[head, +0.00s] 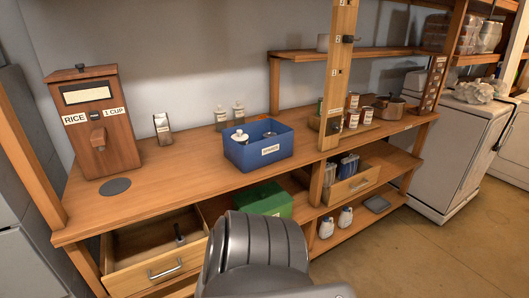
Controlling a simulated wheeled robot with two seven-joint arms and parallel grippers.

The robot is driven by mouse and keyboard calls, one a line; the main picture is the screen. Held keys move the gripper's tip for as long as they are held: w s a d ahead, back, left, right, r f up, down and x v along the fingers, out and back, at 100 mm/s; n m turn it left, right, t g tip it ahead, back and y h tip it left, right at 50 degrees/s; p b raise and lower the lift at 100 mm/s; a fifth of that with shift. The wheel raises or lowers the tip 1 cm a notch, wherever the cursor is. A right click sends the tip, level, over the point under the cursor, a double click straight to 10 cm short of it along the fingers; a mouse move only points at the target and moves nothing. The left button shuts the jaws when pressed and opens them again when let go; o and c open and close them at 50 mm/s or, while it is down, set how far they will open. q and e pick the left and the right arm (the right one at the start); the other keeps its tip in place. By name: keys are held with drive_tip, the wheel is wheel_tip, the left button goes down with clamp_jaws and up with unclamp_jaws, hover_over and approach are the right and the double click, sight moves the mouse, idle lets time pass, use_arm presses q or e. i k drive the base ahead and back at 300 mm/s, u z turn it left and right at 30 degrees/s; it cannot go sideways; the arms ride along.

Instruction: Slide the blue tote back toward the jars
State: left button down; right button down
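The blue tote (270,157) is an open box with a white label on its front. It sits on the wooden counter (180,180), near the front edge, with a few items inside, one with a white top. Two small clear jars (221,119) with pale labels stand behind the tote, near the wall. A strip of bare counter shows between them and the tote. A grey rounded part of my own body fills the bottom middle and hides some of the lower shelf. Neither of my grippers shows in the head view.
A wooden rice dispenser (97,125) and a metal-topped shaker (162,128) stand left of the tote. A wooden post (337,80) and several cans (352,119) are to its right. An open drawer (155,260) juts out below; a green box (264,199) is underneath.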

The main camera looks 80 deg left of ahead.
sight(260, 152)
drive_tip(key=u, duration=0.95)
drive_tip(key=i, duration=0.9)
drive_tip(key=u, duration=1)
